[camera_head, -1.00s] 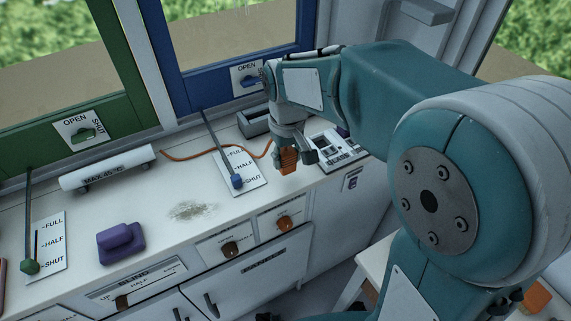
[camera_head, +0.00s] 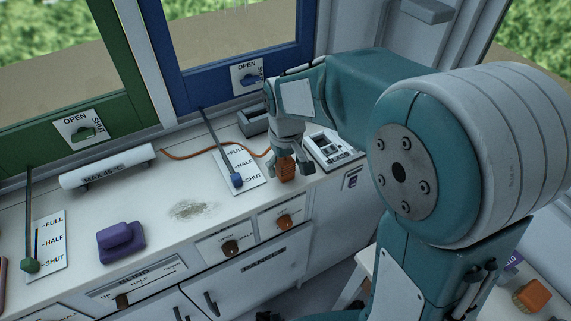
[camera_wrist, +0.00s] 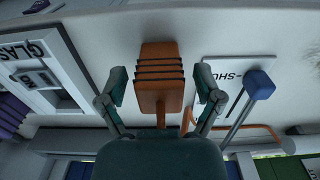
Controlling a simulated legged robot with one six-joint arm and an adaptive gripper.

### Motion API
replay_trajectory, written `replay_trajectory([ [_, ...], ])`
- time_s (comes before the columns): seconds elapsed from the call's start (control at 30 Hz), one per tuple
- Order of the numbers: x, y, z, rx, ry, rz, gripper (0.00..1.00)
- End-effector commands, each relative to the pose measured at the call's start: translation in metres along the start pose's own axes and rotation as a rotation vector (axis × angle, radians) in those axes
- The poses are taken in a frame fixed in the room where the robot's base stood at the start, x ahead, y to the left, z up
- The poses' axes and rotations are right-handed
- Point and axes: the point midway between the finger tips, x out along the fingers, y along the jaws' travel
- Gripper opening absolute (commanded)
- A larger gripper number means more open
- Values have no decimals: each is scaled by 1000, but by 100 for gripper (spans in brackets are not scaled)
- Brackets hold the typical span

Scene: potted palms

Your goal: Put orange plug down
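The orange plug (camera_head: 287,170) has a ribbed body and is upright at the counter's front edge, right of the blue lever's scale card. It appears to rest on the counter, though its base contact is hard to make out. My gripper (camera_head: 289,166) is above and around it, pointing down. In the wrist view the plug (camera_wrist: 160,72) lies between the two fingers of my gripper (camera_wrist: 161,84). A gap shows on each side, so the fingers are open and apart from it.
An orange cord (camera_head: 190,157) runs along the counter behind. The blue lever knob (camera_head: 237,181) is left of the plug. A white device (camera_head: 333,150) is close on the right.

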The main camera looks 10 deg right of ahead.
Motion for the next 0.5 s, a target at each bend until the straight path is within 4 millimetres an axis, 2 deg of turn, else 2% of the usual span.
replay_trajectory([
  [0.17, -1, 0, 0, 0, 1, 0, 85],
  [0.27, -8, 0, -1, 0, 3, 1, 85],
  [0.5, -54, 0, -1, 0, 6, 1, 85],
])
